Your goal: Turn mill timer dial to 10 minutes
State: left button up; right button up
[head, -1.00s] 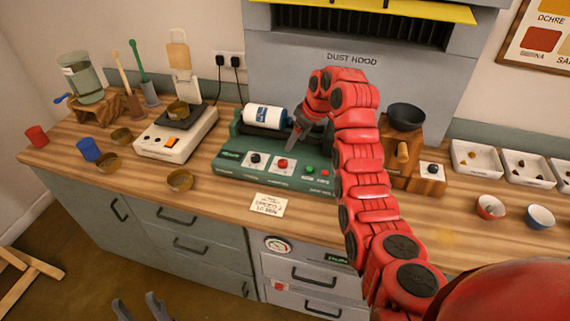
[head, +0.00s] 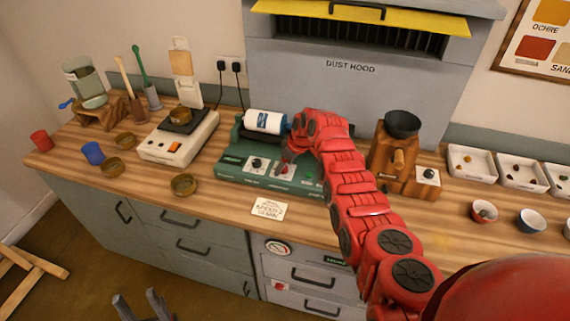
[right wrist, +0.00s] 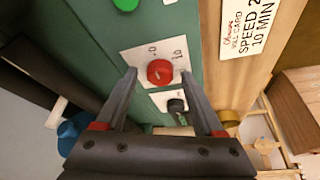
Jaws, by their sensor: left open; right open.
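The green mill (head: 228,168) stands on the bench with a white and blue jar (head: 266,121) lying on top. Its red dial shows in the right wrist view (right wrist: 160,72) on a white plate with "0" and "10" marks; its exact pointer direction is too small to tell. A black dial (right wrist: 177,105) sits beside it. My right gripper (right wrist: 159,76) is open, its fingertips either side of the red dial; I cannot tell whether they touch it. In the head view my right gripper (head: 286,160) partly covers the panel. My left gripper (head: 139,303) is open and empty, low before the cabinets.
A card (head: 269,208) lies before the mill; in the right wrist view it reads "SPEED 2, 10 MIN". A scale (head: 160,146) and several brown bowls stand left. A wooden grinder (head: 392,160) and small bowls stand right.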

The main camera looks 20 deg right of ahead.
grip_shut()
